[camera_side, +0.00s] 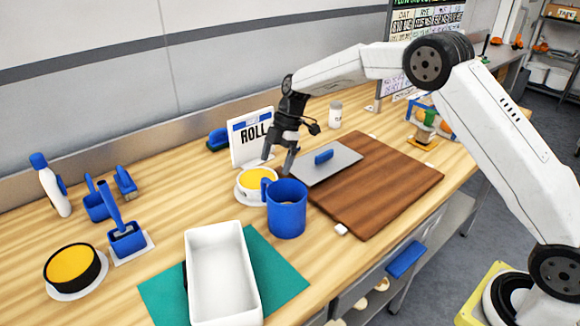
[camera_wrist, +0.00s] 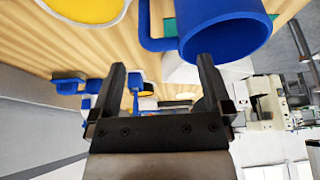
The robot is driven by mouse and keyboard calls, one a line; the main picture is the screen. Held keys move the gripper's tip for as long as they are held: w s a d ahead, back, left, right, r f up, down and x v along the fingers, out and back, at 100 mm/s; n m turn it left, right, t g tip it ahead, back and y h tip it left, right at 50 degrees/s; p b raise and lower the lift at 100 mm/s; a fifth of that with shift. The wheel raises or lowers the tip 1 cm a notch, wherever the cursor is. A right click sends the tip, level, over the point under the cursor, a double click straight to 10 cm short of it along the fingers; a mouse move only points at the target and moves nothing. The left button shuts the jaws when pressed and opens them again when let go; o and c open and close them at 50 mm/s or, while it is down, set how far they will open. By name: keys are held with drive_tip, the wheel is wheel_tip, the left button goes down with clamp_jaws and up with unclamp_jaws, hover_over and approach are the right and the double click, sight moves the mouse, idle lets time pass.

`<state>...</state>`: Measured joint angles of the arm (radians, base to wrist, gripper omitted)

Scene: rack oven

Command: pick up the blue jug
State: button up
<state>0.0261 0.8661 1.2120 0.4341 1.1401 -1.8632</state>
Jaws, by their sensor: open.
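The blue jug (camera_side: 287,212) stands upright on the wooden counter in the side view, its handle toward the upper left. My gripper (camera_side: 279,166) is above and behind it, over the bowl with yellow contents, apart from the jug. In the wrist view the jug (camera_wrist: 225,30) shows at the top right, with its handle to the left. In that view my gripper (camera_wrist: 160,85) has its two fingers spread wide with nothing between them.
The bowl with yellow contents (camera_side: 250,192) sits right beside the jug. A white loaf tin (camera_side: 221,270) on a green mat (camera_side: 283,275) is in front. A brown board (camera_side: 385,185) lies to the right. A ROLL sign (camera_side: 250,137) stands behind.

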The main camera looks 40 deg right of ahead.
sight(268, 183)
drive_tip(key=shift+f, duration=0.1)
drive_tip(key=shift+x, duration=1.2)
drive_tip(key=shift+a+f, duration=0.1)
drive_tip(key=shift+x, duration=2.5)
drive_tip(key=shift+w, duration=0.1)
clamp_jaws()
